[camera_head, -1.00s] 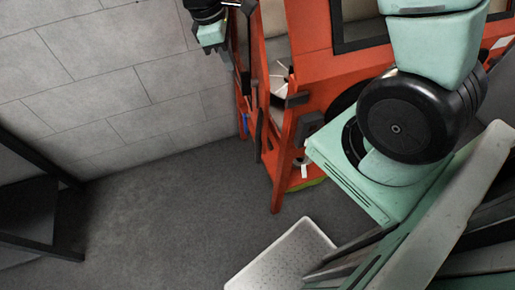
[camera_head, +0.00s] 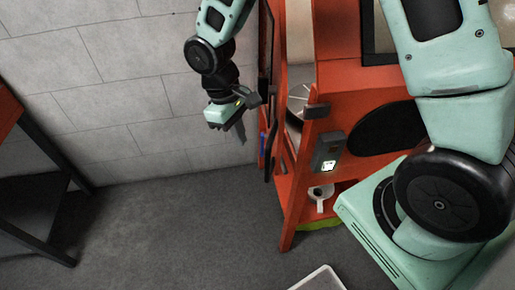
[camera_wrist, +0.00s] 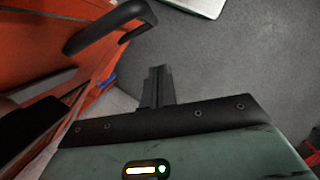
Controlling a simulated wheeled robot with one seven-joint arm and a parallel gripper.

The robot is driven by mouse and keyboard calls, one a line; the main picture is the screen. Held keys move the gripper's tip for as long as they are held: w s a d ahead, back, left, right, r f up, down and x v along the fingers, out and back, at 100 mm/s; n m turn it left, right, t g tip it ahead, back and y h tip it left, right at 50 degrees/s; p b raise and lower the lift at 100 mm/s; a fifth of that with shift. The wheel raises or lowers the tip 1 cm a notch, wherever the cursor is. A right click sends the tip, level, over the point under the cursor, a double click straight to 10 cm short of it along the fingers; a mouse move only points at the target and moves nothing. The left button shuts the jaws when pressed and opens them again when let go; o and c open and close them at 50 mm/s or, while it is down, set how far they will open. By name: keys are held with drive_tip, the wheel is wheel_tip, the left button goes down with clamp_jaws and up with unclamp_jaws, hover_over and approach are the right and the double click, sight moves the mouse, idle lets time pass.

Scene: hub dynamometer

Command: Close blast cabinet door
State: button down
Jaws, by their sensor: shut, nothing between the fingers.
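The orange blast cabinet (camera_head: 345,92) stands right of centre in the head view. Its door seems to be the narrow orange panel (camera_head: 264,95) seen nearly edge-on at the left; it stands open, with a gap showing the interior. My gripper (camera_head: 241,133) is shut and empty, left of this panel and apart from it, in front of the grey wall. In the wrist view the shut fingers (camera_wrist: 157,88) point over the floor. A dark bar handle (camera_wrist: 112,27) stands off an orange surface (camera_wrist: 45,38) to their left. Whether that surface is the door is unclear.
A grey control box (camera_head: 327,151) with a lit panel is on the cabinet front. A white cup-like item (camera_head: 320,195) sits low inside. A dark-framed stand (camera_head: 45,225) is at the left. A pale tray (camera_head: 320,281) lies at the bottom. The floor (camera_head: 170,235) between is clear.

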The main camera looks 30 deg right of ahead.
drive_tip(key=shift+s+d+f+p, duration=0.25)
drive_tip(key=shift+s+d+f, duration=0.25)
drive_tip(key=shift+s, duration=0.2)
drive_tip(key=shift+s+d+f+p, duration=0.2)
drive_tip(key=shift+s+d+f, duration=0.15)
drive_tip(key=shift+s+f, duration=0.25)
drive_tip(key=shift+s+d+f+p, duration=0.25)
drive_tip(key=shift+s+d+f, duration=0.25)
drive_tip(key=shift+s, duration=0.25)
